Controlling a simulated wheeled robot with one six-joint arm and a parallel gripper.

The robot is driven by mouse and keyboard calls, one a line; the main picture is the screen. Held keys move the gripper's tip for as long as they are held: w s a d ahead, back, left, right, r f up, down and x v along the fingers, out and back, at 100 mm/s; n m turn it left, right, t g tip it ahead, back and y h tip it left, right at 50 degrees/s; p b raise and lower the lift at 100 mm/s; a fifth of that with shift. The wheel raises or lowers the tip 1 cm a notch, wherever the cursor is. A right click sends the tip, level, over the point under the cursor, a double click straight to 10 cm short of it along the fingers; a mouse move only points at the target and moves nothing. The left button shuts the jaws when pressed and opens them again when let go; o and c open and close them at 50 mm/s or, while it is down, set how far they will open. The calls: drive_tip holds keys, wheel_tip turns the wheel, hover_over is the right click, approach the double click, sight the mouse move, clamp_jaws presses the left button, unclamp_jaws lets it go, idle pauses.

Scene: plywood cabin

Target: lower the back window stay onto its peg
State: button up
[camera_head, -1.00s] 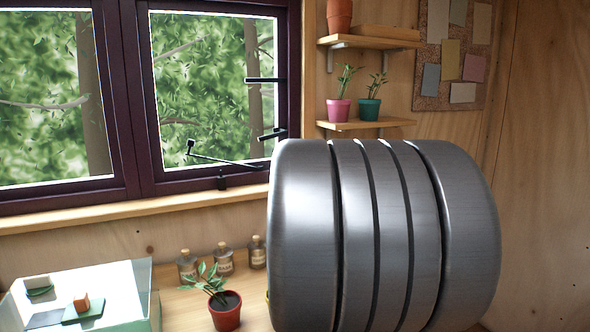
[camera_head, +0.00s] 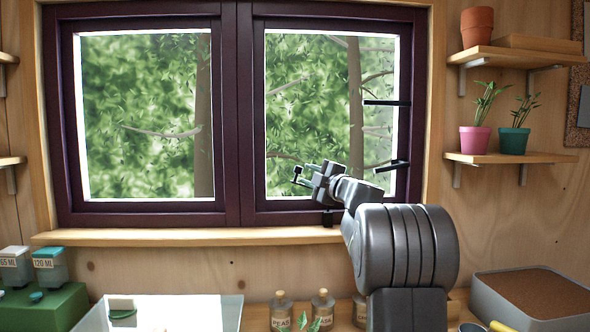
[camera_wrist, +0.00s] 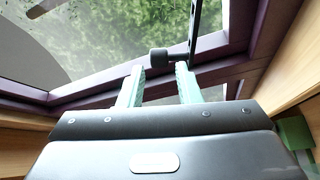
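In the head view my gripper (camera_head: 306,172) is at the lower left of the right window pane. The black end knob of the window stay (camera_wrist: 159,56) shows in the wrist view just beyond and between my two pale green fingertips (camera_wrist: 160,70). The fingers are apart, with a visible gap around the knob. The stay's dark bar (camera_wrist: 194,30) runs upward just right of the knob. In the head view most of the stay is hidden behind my arm. A small black peg (camera_head: 328,217) stands at the bottom of the window frame, below my gripper, partly beside my arm.
The purple window frame (camera_head: 238,120) and wooden sill (camera_head: 180,237) lie close around my gripper. Two black fittings (camera_head: 387,103) project at the right pane's edge. Bottles (camera_head: 281,312), a white tray (camera_head: 180,315) and a grey planter (camera_head: 535,296) stand below. Potted plants (camera_head: 474,139) sit on the right shelf.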

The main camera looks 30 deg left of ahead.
sight(301, 171)
drive_tip(key=p+x, duration=0.1)
drive_tip(key=x, duration=0.6)
drive_tip(key=shift+w+a, duration=0.2)
drive_tip(key=shift+a, duration=0.15)
clamp_jaws()
